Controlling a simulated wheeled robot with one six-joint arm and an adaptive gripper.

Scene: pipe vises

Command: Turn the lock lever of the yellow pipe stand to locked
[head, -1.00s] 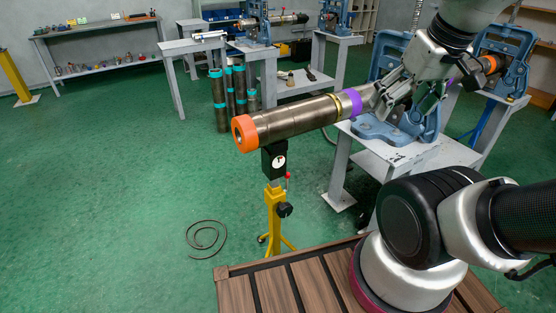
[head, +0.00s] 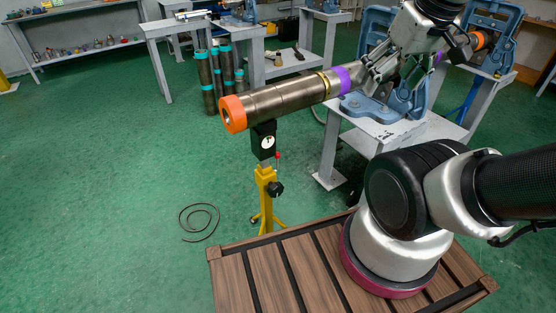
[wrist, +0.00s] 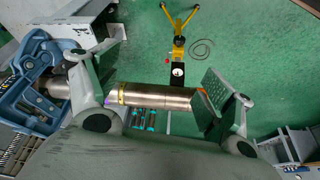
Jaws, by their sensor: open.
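The yellow pipe stand (head: 265,195) stands on the green floor under the orange-ended side of a long steel pipe (head: 290,95). A small red-tipped lever (head: 278,156) shows beside its black head (head: 263,140), and a black knob (head: 275,188) sits lower on the post. Whether the lever is locked I cannot tell. My gripper (head: 372,72) is near the purple band, well right of the stand. In the wrist view my gripper (wrist: 163,68) is open, with the pipe (wrist: 155,97) showing between its fingers and the red lever tip (wrist: 167,61) beyond; contact with the pipe is unclear.
A blue vise (head: 385,103) on a grey table (head: 330,155) stands behind my gripper, with another blue vise (head: 490,45) farther right. Upright pipes (head: 206,85) with teal bands stand behind. A coiled cable (head: 199,220) lies on the floor left of the stand.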

